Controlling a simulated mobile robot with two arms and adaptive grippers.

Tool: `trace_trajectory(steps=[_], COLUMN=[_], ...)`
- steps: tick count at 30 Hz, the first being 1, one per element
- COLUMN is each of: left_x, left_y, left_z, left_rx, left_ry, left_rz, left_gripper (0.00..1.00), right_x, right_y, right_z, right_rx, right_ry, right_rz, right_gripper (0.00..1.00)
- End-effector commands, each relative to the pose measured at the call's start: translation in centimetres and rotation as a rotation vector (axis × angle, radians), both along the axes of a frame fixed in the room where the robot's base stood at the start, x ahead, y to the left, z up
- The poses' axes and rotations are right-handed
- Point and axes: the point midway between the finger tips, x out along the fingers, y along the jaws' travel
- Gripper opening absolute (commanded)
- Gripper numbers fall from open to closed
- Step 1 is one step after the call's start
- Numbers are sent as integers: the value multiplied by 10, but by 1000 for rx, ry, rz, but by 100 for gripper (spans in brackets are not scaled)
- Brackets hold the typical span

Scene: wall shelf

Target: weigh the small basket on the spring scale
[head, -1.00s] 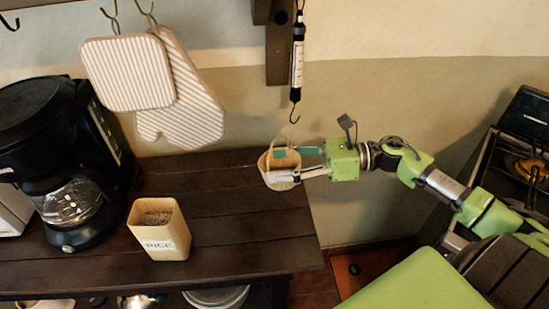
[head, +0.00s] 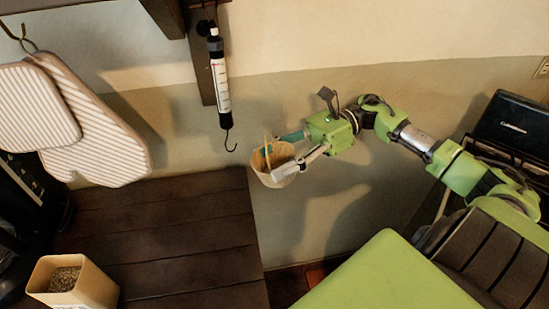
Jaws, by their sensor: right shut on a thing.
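The small basket (head: 272,164) is pale woven tan with an upright handle. My right gripper (head: 282,158) is shut on the basket, one finger at its far side and one at its near side. The basket is held in the air just off the right end of the wooden counter. The spring scale (head: 219,82) is a white and black tube hanging from the shelf above. Its open hook (head: 230,141) hangs empty, above and left of the basket and apart from it. My left gripper is not in view.
The wooden counter (head: 170,232) is mostly bare near its right end. A rice box (head: 72,283) stands at its front left. A striped mitt (head: 100,140) and pot holder (head: 35,105) hang at left. A stove (head: 510,125) is at far right.

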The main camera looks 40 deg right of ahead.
Motion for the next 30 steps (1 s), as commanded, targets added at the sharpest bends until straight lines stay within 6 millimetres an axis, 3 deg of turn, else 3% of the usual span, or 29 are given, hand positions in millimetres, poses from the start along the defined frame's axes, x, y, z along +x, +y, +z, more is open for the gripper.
trace_trajectory(steps=[21, 30], left_x=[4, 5], left_y=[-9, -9], left_z=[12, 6], left_rx=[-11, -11], left_ry=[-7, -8], left_rz=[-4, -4], left_gripper=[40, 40], right_x=[18, 20], right_y=[36, 40], right_z=[0, -2], right_rx=[2, 1], right_ry=[-1, -1], right_rz=[0, 0], right_gripper=[37, 37])
